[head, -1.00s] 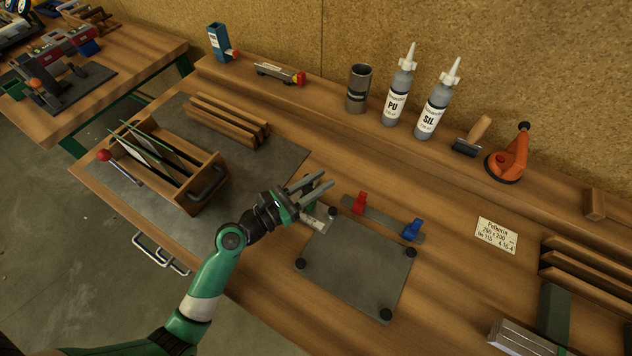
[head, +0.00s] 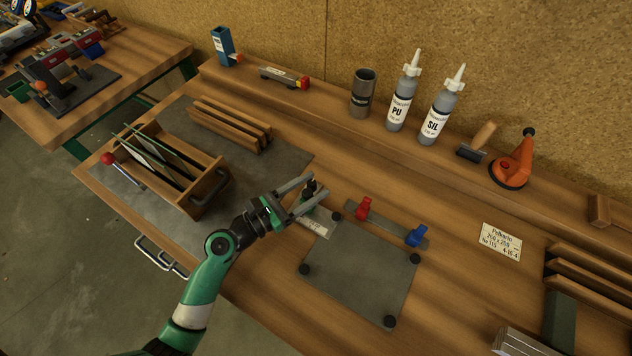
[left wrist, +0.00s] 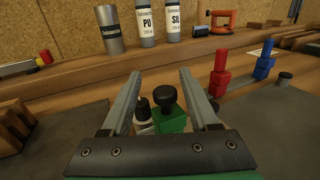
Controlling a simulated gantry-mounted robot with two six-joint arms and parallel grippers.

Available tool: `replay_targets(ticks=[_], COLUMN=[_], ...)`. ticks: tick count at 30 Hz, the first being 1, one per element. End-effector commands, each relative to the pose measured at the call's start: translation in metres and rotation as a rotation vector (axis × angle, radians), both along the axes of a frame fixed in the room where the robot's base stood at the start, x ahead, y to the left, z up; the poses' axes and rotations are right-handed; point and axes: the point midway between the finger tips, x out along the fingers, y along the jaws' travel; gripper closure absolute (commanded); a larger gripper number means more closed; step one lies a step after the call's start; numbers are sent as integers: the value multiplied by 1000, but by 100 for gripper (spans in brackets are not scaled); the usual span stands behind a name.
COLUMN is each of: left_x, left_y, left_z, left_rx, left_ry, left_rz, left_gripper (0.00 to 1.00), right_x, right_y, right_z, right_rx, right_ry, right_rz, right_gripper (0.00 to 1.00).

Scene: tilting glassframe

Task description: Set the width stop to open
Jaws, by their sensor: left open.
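My left gripper (head: 316,192) is open and empty beside the upper-left corner of a grey plate (head: 358,270). A small fixture with a black knob (head: 311,187) shows between its fingers. In the left wrist view, the black knob (left wrist: 165,97) stands on a green block (left wrist: 171,122) ahead of the open fingers (left wrist: 159,73), beside a black-topped white piece (left wrist: 142,115). A pale labelled plate (head: 316,226) lies by the fixture. A red lever (head: 363,208) and a blue lever (head: 416,236) stand upright on a grey strip (head: 388,224). I cannot tell which part is the width stop.
A wooden box (head: 205,196) holding dark panes stands left of my gripper. Wooden strips (head: 230,125) lie behind it. Bottles (head: 401,100), a dark cylinder (head: 362,93) and an orange tool (head: 513,164) stand on the back ledge. Bench around the label card (head: 502,241) is mostly clear.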

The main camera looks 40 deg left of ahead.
Motion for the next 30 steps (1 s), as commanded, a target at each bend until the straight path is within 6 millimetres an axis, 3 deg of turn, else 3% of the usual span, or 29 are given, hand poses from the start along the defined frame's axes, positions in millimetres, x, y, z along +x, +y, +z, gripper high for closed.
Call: replay_targets(ticks=[6,12,17,30], left_x=[-52,-88,-98,-98], left_y=[11,17,17,17], left_z=[0,0,1,1], left_rx=[-2,-2,0,0], left_ry=[3,2,-1,-1], left_rz=[8,6,3,1], left_gripper=[39,39,39,39], right_x=[0,0,0,0], right_y=[0,0,0,0], right_z=[8,11,11,11], right_rx=[0,0,0,0], right_ry=[0,0,0,0], right_rz=[0,0,0,0], right_gripper=[50,50,50,50])
